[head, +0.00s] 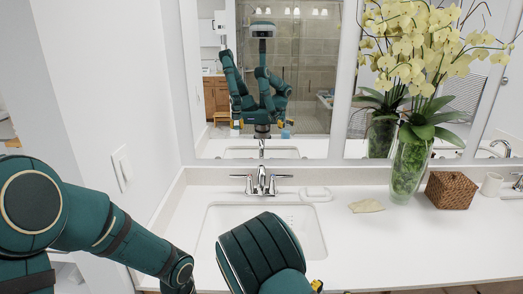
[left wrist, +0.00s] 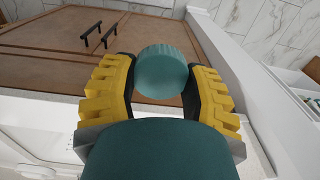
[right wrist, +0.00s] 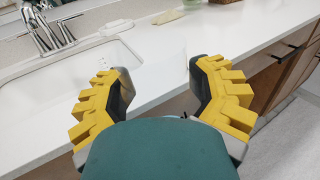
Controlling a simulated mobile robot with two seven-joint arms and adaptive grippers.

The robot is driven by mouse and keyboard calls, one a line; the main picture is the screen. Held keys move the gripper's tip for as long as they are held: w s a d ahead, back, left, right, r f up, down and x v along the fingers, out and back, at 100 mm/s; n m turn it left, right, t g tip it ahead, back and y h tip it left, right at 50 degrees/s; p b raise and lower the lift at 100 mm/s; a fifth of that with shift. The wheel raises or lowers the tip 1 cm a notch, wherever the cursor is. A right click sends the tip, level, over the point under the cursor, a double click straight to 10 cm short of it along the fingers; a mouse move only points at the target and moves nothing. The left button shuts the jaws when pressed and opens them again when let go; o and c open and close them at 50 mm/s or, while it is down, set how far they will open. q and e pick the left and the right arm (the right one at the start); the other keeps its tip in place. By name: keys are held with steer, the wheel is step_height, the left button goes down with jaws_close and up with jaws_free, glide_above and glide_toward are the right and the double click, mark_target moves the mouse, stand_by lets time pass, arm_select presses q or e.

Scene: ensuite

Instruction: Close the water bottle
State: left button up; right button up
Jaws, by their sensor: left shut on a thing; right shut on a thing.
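A round teal cap (left wrist: 163,72) with a ridged edge sits between the yellow fingers of my left gripper (left wrist: 160,88), which is shut on it. My right gripper (right wrist: 158,88) has its fingers apart around something see-through; only a faint edge shows between them, so the water bottle's outline and opening cannot be made out. In the mirror of the head view, a small pale blue thing (head: 286,134) shows by the reflected right gripper. The hands themselves are mostly hidden in the head view. I cannot tell how far the cap is from the bottle.
A white counter (head: 345,250) with a sink (head: 228,218) and tap (head: 262,183) lies ahead. A soap dish (head: 317,194), folded cloth (head: 366,206), flower vase (head: 408,170), woven box (head: 450,190) and cup (head: 491,184) stand along it. A wall is close on the left.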

arm_select(q)
steer(key=shift+d, duration=0.2)
arm_select(e)
steer(key=shift+f, duration=0.15)
steer(key=w+a+f+n+t+y, duration=0.1)
steer(key=w+a+f+n+y, duration=0.1)
steer(key=a+n+y, duration=0.6)
steer(key=a+y, duration=0.4)
steer(key=a, duration=0.2)
steer(key=shift+t+y, duration=0.3)
steer(key=shift+t, duration=0.1)
arm_select(q)
steer(key=w+d+r+m, duration=0.2)
steer(key=d+r, duration=0.4)
steer(key=d, duration=0.5)
steer(key=w+d+r+m, duration=0.2)
steer(key=d+r+m, duration=0.2)
steer(key=d+r, duration=0.3)
steer(key=d, duration=0.4)
steer(key=shift+w+d+m, duration=0.3)
steer(key=shift+w+m, duration=0.1)
steer(key=shift+f, duration=1.95)
